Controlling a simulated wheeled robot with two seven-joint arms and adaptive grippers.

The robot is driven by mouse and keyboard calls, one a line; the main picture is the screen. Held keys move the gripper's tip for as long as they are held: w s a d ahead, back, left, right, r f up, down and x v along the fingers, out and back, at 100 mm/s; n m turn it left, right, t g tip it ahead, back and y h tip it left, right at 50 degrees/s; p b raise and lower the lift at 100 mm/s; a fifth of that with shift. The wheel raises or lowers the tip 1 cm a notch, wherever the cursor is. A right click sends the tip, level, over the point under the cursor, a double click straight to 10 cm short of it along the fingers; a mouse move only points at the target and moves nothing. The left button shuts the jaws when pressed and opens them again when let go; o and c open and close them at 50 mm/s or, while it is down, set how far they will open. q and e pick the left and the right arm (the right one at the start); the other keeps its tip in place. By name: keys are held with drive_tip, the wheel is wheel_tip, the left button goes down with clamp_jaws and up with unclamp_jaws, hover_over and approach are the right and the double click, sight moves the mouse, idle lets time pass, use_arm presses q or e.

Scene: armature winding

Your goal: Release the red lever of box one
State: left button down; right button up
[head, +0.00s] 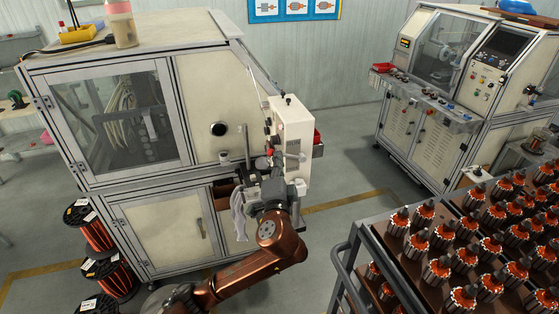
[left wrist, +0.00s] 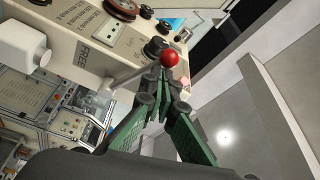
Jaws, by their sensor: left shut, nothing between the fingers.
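The white control box (head: 291,130) hangs at the right side of the cream machine. In the left wrist view its panel (left wrist: 75,42) bears a printed word that looks like FREE, dials and knobs. A lever with a red ball (left wrist: 169,58) on a grey rod sticks out from the panel. My left gripper (head: 262,176) is up against the front of the box area. In the left wrist view its green-padded fingers (left wrist: 158,92) are shut and empty, with the tips just below the red ball. Whether they touch the lever, I cannot tell. My right gripper is out of view.
A trolley (head: 350,245) with several copper-wound armatures stands at the lower right. Wire spools (head: 95,235) stand left of the cream machine (head: 200,60). Another machine (head: 425,110) is at the back right. Open floor (head: 345,180) lies between.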

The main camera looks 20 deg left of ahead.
use_arm(q)
wheel_tip(320, 180, down, 9)
drive_tip(key=n+t+y+b, duration=0.1)
drive_tip(key=n+y+b, duration=0.2)
drive_tip(key=n+b, duration=0.95)
drive_tip(key=shift+s+d+r+m, duration=0.75)
drive_tip(key=shift+d+r+m, duration=0.55)
drive_tip(key=shift+r, duration=1)
drive_tip(key=b+v, duration=0.1)
drive_tip(key=v, duration=0.8)
drive_tip(key=shift+f, duration=0.45)
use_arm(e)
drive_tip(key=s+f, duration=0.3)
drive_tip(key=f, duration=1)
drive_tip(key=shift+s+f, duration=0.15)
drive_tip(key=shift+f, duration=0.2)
use_arm(q)
drive_tip(key=shift+s, duration=0.1)
drive_tip(key=shift+d, duration=0.1)
